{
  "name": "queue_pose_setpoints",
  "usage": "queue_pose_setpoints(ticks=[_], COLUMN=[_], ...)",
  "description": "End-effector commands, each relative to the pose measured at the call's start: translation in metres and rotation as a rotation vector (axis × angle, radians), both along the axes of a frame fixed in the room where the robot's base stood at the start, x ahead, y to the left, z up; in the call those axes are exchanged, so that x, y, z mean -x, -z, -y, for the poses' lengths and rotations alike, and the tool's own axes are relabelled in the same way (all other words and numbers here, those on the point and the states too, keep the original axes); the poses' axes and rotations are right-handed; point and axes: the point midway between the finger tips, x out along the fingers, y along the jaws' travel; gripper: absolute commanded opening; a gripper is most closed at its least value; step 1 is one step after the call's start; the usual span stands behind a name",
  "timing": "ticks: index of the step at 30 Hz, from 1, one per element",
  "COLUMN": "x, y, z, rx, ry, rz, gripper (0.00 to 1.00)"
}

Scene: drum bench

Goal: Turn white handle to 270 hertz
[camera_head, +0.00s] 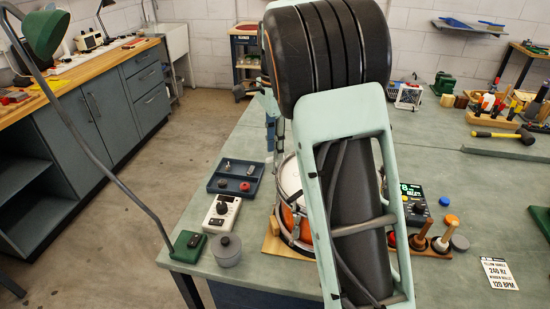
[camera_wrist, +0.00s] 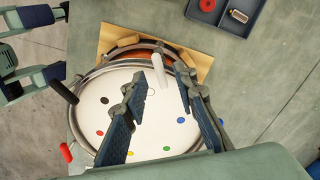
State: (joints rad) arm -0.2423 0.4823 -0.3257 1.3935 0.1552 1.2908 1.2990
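The drum (camera_wrist: 150,125) has a white head with coloured dots and a metal rim. In the wrist view, the white handle (camera_wrist: 157,69) stands at the rim's far side. My gripper (camera_wrist: 160,76) is open, with its two fingers spread over the drum and the white handle showing between the fingertips. I cannot tell whether either finger touches it. A black handle (camera_wrist: 62,91) and a red handle (camera_wrist: 66,152) stick out at the rim's left. In the head view, my arm hides most of the drum (camera_head: 289,217). A meter with a green display (camera_head: 413,200) is partly covered, its reading unclear.
A blue tray (camera_head: 236,178), a white device (camera_head: 221,213) and a grey pot (camera_head: 227,250) stand left of the drum. Mallets (camera_head: 441,240) stand at its right. A card (camera_head: 499,273) lies at the right front.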

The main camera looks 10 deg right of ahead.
Motion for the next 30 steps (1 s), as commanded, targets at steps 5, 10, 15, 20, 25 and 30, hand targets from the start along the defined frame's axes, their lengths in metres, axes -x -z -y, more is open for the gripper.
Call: queue_pose_setpoints(ticks=[5,10,15,20,25,30], x=[0.001,0.001,0.0,0.0,0.0,0.0], y=[0.027,0.037,0.039,0.039,0.038,0.038], z=[0.0,0.0,0.0,0.0,0.0,0.0], rx=[0.001,0.0,0.0,0.001,0.001,0.001], ry=[0.0,-0.001,-0.001,-0.001,-0.001,-0.001], rz=[-0.003,-0.001,0.001,0.0,0.0,0.0], gripper=[0.26,0.26,0.26,0.21,0.02,0.0])
